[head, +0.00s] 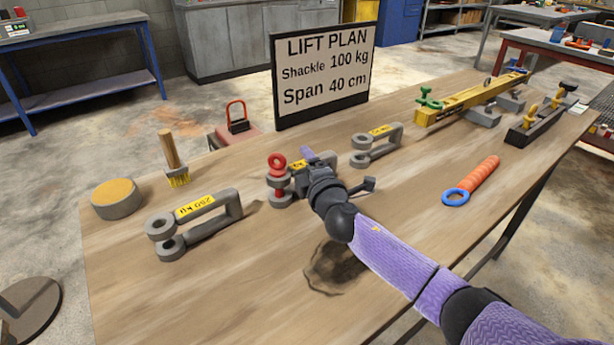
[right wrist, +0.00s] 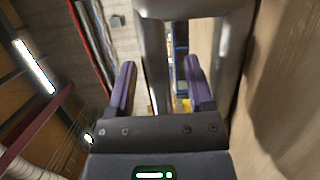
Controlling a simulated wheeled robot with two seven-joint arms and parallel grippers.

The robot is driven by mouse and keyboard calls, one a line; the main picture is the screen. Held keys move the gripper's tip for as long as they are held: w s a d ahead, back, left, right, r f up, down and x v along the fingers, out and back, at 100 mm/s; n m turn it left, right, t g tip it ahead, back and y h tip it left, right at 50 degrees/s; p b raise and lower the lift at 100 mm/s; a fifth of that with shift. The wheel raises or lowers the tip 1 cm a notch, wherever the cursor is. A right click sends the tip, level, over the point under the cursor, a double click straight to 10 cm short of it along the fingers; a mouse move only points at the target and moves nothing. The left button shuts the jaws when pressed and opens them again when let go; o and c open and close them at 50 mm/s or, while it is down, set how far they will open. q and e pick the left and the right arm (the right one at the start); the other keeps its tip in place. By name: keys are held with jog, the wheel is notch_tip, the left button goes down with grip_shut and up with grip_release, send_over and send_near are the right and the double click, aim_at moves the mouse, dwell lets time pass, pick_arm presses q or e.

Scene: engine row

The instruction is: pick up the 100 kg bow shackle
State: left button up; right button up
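A grey bow shackle with a red-topped pin (head: 277,180) stands mid-table below the sign. Its yellow label is mostly hidden by my right gripper (head: 310,158), so I cannot read its weight. In the right wrist view, my right gripper (right wrist: 160,85) is open. One grey shackle limb (right wrist: 155,60) lies between its purple fingers, with gaps on both sides. A larger shackle (head: 195,222), its label seeming to read 250 kg upside down, lies to the left. Another grey shackle (head: 377,146) lies to the right, its label too small to read. My left gripper is not in view.
The sign (head: 323,75) reads Shackle 100 kg, Span 40 cm. A brush (head: 172,158) and round tin (head: 117,198) stand left. A yellow beam (head: 468,98), a dark bar (head: 540,122) and an orange-handled tool (head: 472,180) lie right. The front table is clear.

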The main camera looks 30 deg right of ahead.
grip_shut()
dwell(0.5)
dwell(0.7)
